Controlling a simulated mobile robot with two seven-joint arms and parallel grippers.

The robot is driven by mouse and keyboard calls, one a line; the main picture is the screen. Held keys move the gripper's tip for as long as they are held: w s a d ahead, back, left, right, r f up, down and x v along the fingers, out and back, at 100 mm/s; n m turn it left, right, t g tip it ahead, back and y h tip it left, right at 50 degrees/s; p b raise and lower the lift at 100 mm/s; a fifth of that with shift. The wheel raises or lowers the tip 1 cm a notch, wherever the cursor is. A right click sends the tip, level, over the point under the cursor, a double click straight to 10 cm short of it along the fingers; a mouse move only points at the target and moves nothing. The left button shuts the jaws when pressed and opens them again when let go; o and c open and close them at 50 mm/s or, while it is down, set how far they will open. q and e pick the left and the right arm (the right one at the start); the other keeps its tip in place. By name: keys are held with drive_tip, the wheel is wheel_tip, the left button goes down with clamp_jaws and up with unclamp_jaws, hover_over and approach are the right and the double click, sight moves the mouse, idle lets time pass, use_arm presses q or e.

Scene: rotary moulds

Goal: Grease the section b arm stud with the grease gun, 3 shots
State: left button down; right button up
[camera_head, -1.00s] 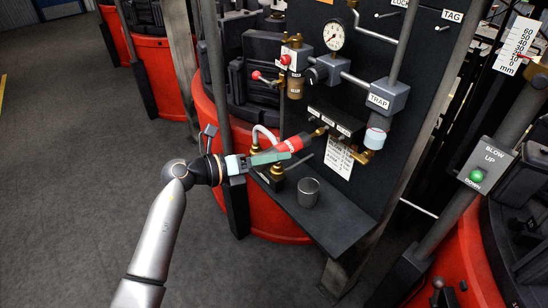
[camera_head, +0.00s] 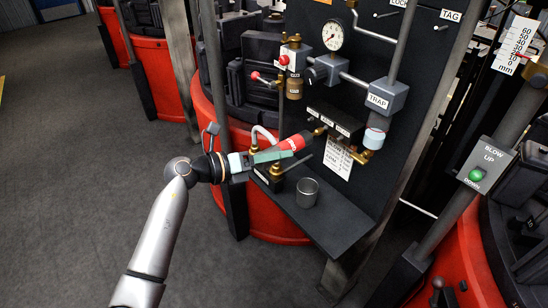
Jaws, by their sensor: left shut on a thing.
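The red grease gun (camera_head: 292,143) is held by my left gripper (camera_head: 268,155), which is shut on it. The gun points up and to the right. Its brass nozzle end is at or close to the left end of a dark block with labelled positions (camera_head: 337,121) on the black panel. I cannot tell if the nozzle touches a stud there, and the labels are too small to read. My right gripper is not in view.
A grey metal cup (camera_head: 307,192) stands on the dark shelf (camera_head: 325,222) below the panel. A pressure gauge (camera_head: 333,37), a trap (camera_head: 386,98) and pipes crowd the panel. A blow up/down box (camera_head: 486,166) is at right. Grey floor is clear at left.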

sight(258, 168)
use_arm(q)
drive_tip(key=shift+r, duration=0.2)
drive_tip(key=shift+s+a+p, duration=0.2)
drive_tip(key=shift+a+p, duration=0.1)
drive_tip(key=shift+a, duration=0.05)
drive_tip(key=shift+w+d, duration=0.2)
drive_tip(key=shift+d, duration=0.05)
idle(0.9)
drive_tip(key=shift+s+a+f, duration=0.1)
drive_tip(key=shift+s+a, duration=0.05)
drive_tip(key=shift+a, duration=0.1)
drive_tip(key=shift+w+d, duration=0.3)
drive_tip(key=shift+d, duration=0.1)
idle(0.3)
drive_tip(key=shift+s+a, duration=0.3)
drive_tip(key=shift+a, duration=0.15)
drive_tip(key=shift+s+a+p, duration=0.65)
drive_tip(key=shift+a, duration=0.3)
drive_tip(key=shift+s+a+p, duration=0.35)
drive_tip(key=shift+s+a, duration=0.35)
drive_tip(key=shift+a, duration=0.25)
drive_tip(key=shift+s+a+p, duration=0.35)
drive_tip(key=shift+s+a, duration=0.35)
drive_tip(key=shift+a, duration=0.25)
